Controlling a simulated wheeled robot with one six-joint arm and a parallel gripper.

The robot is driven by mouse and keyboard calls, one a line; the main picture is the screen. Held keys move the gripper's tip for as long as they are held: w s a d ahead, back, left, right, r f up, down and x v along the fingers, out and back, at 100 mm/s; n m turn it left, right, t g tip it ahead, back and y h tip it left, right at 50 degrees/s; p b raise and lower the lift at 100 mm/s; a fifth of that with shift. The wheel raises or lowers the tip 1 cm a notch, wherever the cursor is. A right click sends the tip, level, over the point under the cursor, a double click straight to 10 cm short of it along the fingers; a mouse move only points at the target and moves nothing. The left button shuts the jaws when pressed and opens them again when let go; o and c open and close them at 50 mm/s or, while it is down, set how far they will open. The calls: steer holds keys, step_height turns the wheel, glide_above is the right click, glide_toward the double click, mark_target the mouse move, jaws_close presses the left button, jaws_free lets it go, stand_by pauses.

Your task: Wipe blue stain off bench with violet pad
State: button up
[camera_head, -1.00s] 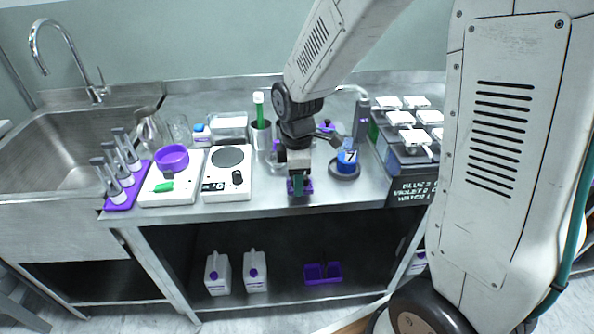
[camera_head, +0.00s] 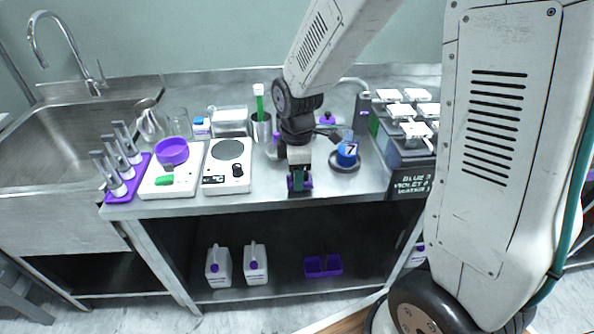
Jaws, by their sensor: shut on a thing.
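My gripper (camera_head: 299,181) points down at the front part of the steel bench (camera_head: 255,198). It is shut on the violet pad (camera_head: 307,184), which shows as a violet edge at the fingertips, low at the bench surface. I cannot tell whether the pad presses on the steel. No blue stain shows clearly; the gripper and pad may hide it. A blue cup marked 7 (camera_head: 347,155) stands on a dark round dish (camera_head: 344,166) just right of the gripper.
Left of the gripper are a hotplate (camera_head: 227,182), a scale with a violet bowl (camera_head: 172,152) and a violet rack (camera_head: 116,194). A dyeing unit (camera_head: 408,160) stands right. The sink (camera_head: 60,150) is far left.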

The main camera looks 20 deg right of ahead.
steer(key=shift+f, duration=0.65)
steer(key=shift+w+d+r, duration=0.1)
steer(key=shift+w+d, duration=0.2)
steer(key=shift+w, duration=0.65)
steer(key=shift+w+d, duration=0.3)
steer(key=shift+w, duration=0.6)
steer(key=shift+w+d, duration=0.3)
steer(key=shift+w, duration=0.6)
steer(key=shift+w+d, duration=0.3)
steer(key=shift+w, duration=0.55)
steer(key=shift+s, duration=0.1)
steer(key=shift+s+a, duration=0.4)
steer(key=shift+s, duration=0.8)
steer(key=shift+s+a, duration=0.35)
steer(key=shift+s, duration=0.85)
steer(key=shift+s+a, duration=0.4)
steer(key=shift+s, duration=0.8)
steer(key=shift+a, duration=0.1)
